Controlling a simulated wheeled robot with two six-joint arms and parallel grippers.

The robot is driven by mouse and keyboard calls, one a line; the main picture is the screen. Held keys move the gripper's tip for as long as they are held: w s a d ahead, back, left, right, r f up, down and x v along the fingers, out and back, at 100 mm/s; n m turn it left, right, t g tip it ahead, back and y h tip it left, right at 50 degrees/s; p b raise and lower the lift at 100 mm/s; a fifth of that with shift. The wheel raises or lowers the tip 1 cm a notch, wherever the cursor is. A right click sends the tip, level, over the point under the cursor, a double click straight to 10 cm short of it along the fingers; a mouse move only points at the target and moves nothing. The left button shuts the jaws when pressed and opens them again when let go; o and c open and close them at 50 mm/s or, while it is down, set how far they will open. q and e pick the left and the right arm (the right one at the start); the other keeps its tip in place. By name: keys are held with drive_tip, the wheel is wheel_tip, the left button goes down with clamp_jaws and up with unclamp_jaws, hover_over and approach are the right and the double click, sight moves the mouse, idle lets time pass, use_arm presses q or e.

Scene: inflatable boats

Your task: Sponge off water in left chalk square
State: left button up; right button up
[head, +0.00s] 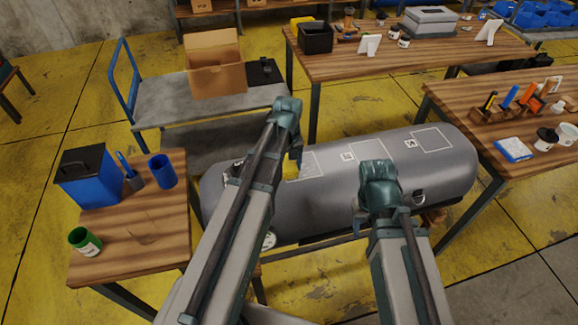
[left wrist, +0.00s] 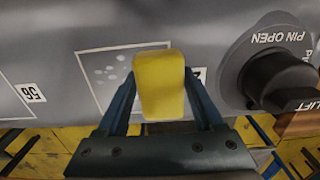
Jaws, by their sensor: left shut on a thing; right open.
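My left gripper (left wrist: 160,105) is shut on a yellow sponge (left wrist: 158,82), which also shows partly behind my arm in the head view (head: 291,170). The sponge is over the left chalk square (head: 311,164) on the grey boat tube (head: 335,195). In the left wrist view, the square (left wrist: 97,75) has several pale water drops (left wrist: 111,69) beside the sponge. I cannot tell whether the sponge touches the tube. My right gripper is hidden behind its own wrist in the head view, near the middle of the tube.
Two more chalk squares are on the tube, including the right one (head: 432,140). A black valve (left wrist: 275,75) is close to the sponge. A wooden table (head: 130,235) with a blue bin (head: 90,180) stands left; a cart (head: 165,100) is behind. A right table (head: 485,135) holds tools.

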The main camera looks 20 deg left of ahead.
sight(313, 166)
use_arm(q)
drive_tip(key=shift+w, duration=0.3)
drive_tip(key=shift+w+d, duration=0.5)
drive_tip(key=shift+d, duration=0.05)
drive_tip(key=shift+w+d, duration=0.35)
drive_tip(key=shift+d, duration=0.3)
drive_tip(key=shift+w+d, duration=0.35)
drive_tip(key=shift+d, duration=0.25)
drive_tip(key=shift+w+d, duration=0.6)
drive_tip(key=shift+d, duration=0.3)
drive_tip(key=shift+w+d, duration=0.55)
drive_tip(key=shift+d, duration=0.3)
drive_tip(key=shift+s+f, duration=0.1)
drive_tip(key=shift+a, duration=0.15)
